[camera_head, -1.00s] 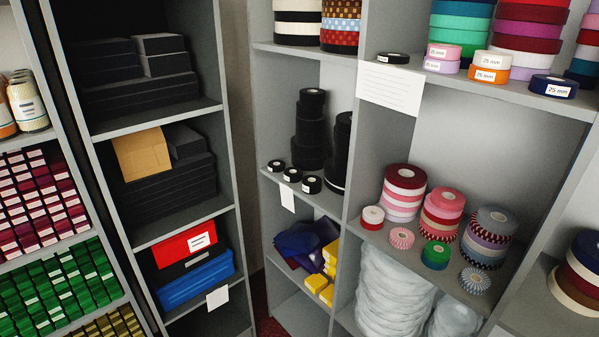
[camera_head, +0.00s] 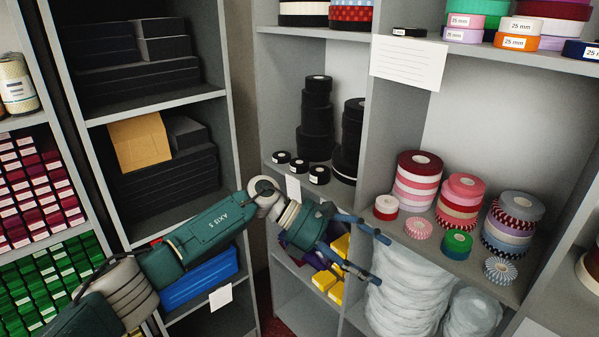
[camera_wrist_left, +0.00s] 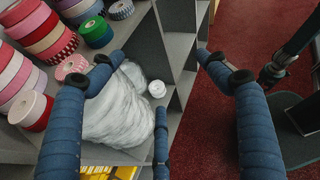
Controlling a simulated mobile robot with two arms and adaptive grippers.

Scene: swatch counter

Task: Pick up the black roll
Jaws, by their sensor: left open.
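Several black rolls stand on the middle shelf in the head view: a tall stack (camera_head: 316,125), a shorter stack (camera_head: 350,140) and three small labelled rolls, one of them a small black roll (camera_head: 319,174) at the front edge. Another flat black roll (camera_head: 409,32) lies on the upper shelf above a white card. The frames do not show which one is meant. My left gripper (camera_head: 380,260) is open and empty, below and right of the small rolls, in front of the lower shelves. Its spread blue fingers (camera_wrist_left: 158,62) also show in the left wrist view, with no black roll between them.
A grey divider (camera_head: 372,125) separates the black rolls from colored ribbon rolls (camera_head: 463,198) on the right. White wrapped bundles (camera_head: 400,290) fill the lower bay. A white card (camera_head: 408,62) hangs from the upper shelf edge. Red carpet (camera_wrist_left: 225,135) lies below.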

